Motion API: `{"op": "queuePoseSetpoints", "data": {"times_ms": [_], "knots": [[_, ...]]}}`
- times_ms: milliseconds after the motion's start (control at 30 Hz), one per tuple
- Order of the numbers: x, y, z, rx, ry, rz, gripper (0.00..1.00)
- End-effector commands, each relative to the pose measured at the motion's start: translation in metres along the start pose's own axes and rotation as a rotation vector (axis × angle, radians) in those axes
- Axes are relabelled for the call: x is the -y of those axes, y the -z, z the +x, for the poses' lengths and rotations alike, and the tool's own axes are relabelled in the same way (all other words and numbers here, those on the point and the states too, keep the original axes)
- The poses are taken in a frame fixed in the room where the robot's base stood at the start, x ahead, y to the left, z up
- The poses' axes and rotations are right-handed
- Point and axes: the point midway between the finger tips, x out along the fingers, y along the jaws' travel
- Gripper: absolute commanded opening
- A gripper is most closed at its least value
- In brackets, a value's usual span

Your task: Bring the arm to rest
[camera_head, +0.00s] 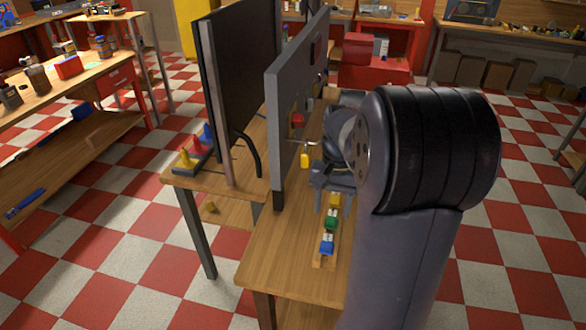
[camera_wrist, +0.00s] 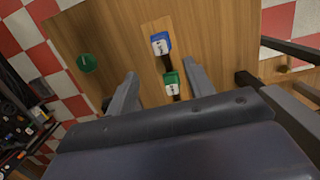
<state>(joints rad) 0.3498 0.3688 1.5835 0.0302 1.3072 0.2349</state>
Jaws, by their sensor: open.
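My arm (camera_head: 420,200) fills the right of the head view and reaches over a wooden table (camera_head: 285,262). My gripper (camera_head: 332,192) points down over the table, beside a grey upright panel. In the wrist view its two fingers (camera_wrist: 160,70) are spread apart, with no object seen held between them. Below lies a wooden strip bearing a blue block (camera_head: 327,247), a green block (camera_head: 330,222) and a yellow block (camera_head: 335,200). The blue block (camera_wrist: 160,44) and green block (camera_wrist: 171,80) also show in the wrist view. My arm hides part of the table.
The grey panel (camera_head: 288,110) stands close left of my gripper, with small red and yellow items at its right side. A dark panel (camera_head: 235,90) stands further left, by a rack of coloured pieces (camera_head: 190,155). A round green thing (camera_wrist: 87,62) shows in the wrist view.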

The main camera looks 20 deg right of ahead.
Motion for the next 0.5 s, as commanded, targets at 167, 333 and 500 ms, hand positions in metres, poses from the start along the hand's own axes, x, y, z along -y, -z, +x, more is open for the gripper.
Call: {"op": "queuePoseSetpoints", "data": {"times_ms": [167,333,500], "knots": [[0.0,0.0,0.0,0.0,0.0,0.0,0.5],[0.0,0.0,0.003,0.002,0.0,0.0,0.5],[0.0,-0.001,0.021,0.004,-0.001,0.0,0.5]]}}
